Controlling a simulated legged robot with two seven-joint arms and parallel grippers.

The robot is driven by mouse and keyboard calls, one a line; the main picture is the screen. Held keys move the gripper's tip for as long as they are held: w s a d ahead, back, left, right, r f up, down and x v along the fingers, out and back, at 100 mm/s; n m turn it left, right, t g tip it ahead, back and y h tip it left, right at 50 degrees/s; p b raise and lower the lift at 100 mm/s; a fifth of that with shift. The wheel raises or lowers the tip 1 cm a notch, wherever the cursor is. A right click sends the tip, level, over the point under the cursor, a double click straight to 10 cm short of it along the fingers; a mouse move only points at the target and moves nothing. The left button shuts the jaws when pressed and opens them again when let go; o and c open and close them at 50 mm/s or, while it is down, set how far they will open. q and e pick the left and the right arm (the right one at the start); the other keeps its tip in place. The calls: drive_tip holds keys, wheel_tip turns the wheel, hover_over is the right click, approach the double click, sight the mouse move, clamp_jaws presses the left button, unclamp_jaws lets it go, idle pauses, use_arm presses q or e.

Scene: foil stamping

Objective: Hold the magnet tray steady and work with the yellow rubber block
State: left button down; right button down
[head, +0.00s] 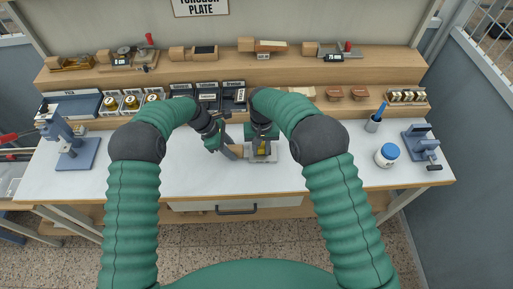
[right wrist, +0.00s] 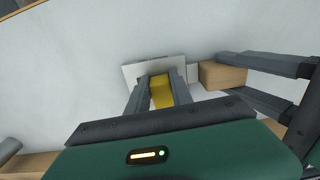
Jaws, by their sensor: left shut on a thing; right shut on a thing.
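The pale magnet tray (head: 270,157) lies on the white bench top near its front edge; it also shows in the right wrist view (right wrist: 132,72). A wooden block (right wrist: 222,76) at its side looks like its handle. My left gripper (head: 236,152) is shut on this wooden part, its fingers on either side of it in the right wrist view. The yellow rubber block (right wrist: 161,92) is between the fingers of my right gripper (right wrist: 159,82), shut on it over the tray. Whether the block touches the tray is hard to tell. In the head view my right gripper mostly hides it.
A blue press (head: 72,145) stands at the left and a blue clamp device (head: 421,145) at the right. Shelves with boxes run behind. Bench left and right of the tray is clear.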

sight(273, 154)
drive_tip(key=d, duration=0.2)
drive_tip(key=shift+d+f, duration=0.15)
drive_tip(key=shift+d, duration=0.2)
drive_tip(key=shift+s+d, duration=0.1)
drive_tip(key=shift+d, duration=0.65)
wheel_tip(273, 154, up, 8)
drive_tip(key=s+d, duration=0.2)
drive_tip(key=d, duration=1.3)
drive_tip(key=f, duration=0.9)
drive_tip(key=shift+s+d+f, duration=0.15)
drive_tip(key=shift+d+f, duration=0.15)
drive_tip(key=shift+d, duration=0.1)
